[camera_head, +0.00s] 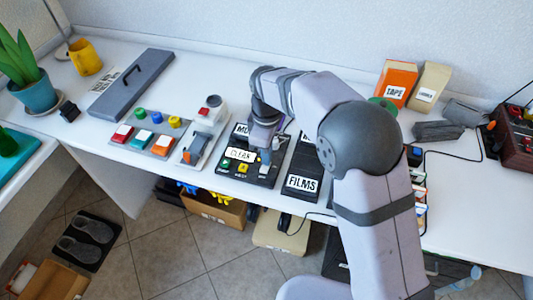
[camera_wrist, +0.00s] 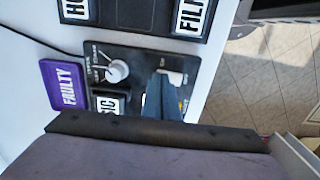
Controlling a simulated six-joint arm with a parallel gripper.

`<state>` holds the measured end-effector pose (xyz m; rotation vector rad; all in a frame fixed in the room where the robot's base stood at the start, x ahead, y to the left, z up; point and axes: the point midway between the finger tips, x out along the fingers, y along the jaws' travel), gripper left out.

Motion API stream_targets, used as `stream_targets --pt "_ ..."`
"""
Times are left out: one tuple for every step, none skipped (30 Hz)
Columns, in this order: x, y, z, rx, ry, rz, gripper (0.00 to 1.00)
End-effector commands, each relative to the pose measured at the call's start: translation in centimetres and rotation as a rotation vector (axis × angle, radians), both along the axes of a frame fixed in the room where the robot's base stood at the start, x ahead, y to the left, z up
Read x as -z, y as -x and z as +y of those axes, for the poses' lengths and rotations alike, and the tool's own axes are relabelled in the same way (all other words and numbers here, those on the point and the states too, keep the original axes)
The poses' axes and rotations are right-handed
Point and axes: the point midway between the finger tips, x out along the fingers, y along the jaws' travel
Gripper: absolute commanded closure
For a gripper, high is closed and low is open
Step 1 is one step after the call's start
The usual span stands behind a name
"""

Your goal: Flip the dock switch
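In the wrist view the black panel (camera_wrist: 135,60) shows a round white dial (camera_wrist: 117,70) and a small white switch (camera_wrist: 174,77). The print beside the switch is too small to read, so I cannot tell whether it says dock. My gripper (camera_wrist: 163,76) is over the panel with its blue-grey fingers together, tips close beside the white switch. I cannot tell whether they touch it. Nothing shows between the fingers. My arm partly covers the panel in the head view.
A black "FILMS" case (camera_head: 304,182) stands right of the panel. A purple "FAULTY" card (camera_wrist: 68,86) lies beside the panel. To the left are a grey switch unit (camera_head: 200,135) and coloured buttons (camera_head: 142,136). A tape box (camera_head: 396,82) stands at the back right.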

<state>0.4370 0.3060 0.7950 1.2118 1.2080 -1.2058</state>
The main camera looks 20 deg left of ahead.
Motion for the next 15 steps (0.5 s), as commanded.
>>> stream_targets --pt "0.13 0.07 -0.03 0.0 0.001 0.002 1.0" --pt "0.15 0.08 -0.03 0.0 0.001 0.003 1.0" --pt "0.16 0.09 -0.04 0.0 0.002 0.003 1.0" --pt "0.17 0.09 -0.04 0.0 0.002 0.003 1.0" --pt "0.17 0.09 -0.05 0.0 0.002 0.003 1.0" --pt "0.18 0.11 -0.05 0.0 0.002 0.003 1.0" --pt "0.18 0.13 -0.05 0.0 0.002 0.003 1.0" --pt "0.17 0.16 -0.05 0.0 0.002 0.004 1.0" --pt "0.16 0.22 -0.06 0.0 0.003 0.004 1.0" --pt "0.13 0.28 -0.06 0.0 0.003 0.004 1.0" --pt "0.11 0.35 -0.06 0.0 0.003 0.004 1.0" --pt "0.07 0.47 -0.06 0.0 0.003 0.005 1.0" --pt "0.03 0.58 -0.06 0.0 0.003 0.005 1.0" --pt "0.0 0.7 -0.06 0.0 0.003 0.006 1.0" --pt "-0.04 0.87 -0.07 0.0 0.004 0.006 1.0"
